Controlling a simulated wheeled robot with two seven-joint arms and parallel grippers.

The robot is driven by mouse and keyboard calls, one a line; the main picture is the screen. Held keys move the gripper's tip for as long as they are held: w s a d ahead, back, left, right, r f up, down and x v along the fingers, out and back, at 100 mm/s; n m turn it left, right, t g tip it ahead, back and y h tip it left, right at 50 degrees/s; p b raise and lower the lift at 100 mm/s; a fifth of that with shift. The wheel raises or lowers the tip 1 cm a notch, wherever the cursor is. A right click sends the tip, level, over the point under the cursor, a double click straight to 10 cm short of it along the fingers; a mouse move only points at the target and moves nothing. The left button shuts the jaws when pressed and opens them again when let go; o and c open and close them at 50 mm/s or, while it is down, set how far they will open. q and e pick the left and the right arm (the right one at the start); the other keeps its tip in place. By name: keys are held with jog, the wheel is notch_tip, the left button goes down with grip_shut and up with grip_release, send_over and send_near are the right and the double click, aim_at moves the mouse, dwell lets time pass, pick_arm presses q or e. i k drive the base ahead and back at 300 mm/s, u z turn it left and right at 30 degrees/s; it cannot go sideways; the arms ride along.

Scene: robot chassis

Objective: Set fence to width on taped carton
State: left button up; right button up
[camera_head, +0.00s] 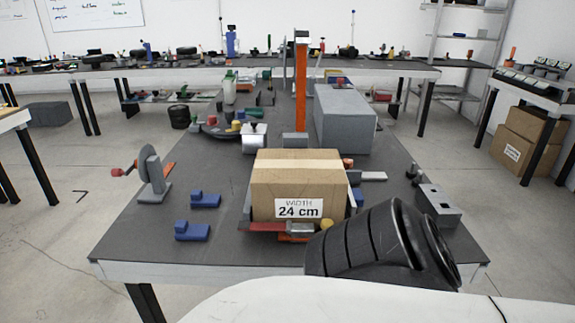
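A brown taped carton (296,175) sits upright on the grey table, with a pale tape strip along its top. Its front label (298,208) reads "WIDTH 24 cm". A grey upright plate (245,208) stands close along the carton's left side, seemingly part of the fence; contact cannot be told. Another grey edge shows at its right side, partly hidden. A red and grey bar (280,227) lies at the carton's front, with a yellow knob (327,225) at its right end. Neither gripper is in view. A large black ribbed part covers the table's front right.
Two blue blocks (205,200) (192,231) and a grey stand with a red handle (152,172) are on the left. A large grey box (344,118) and orange post (301,85) stand behind. A grey block (438,204) is at right.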

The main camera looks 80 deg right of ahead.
aim_at(355, 199)
jog(key=k, duration=1)
jog(key=z, duration=0.2)
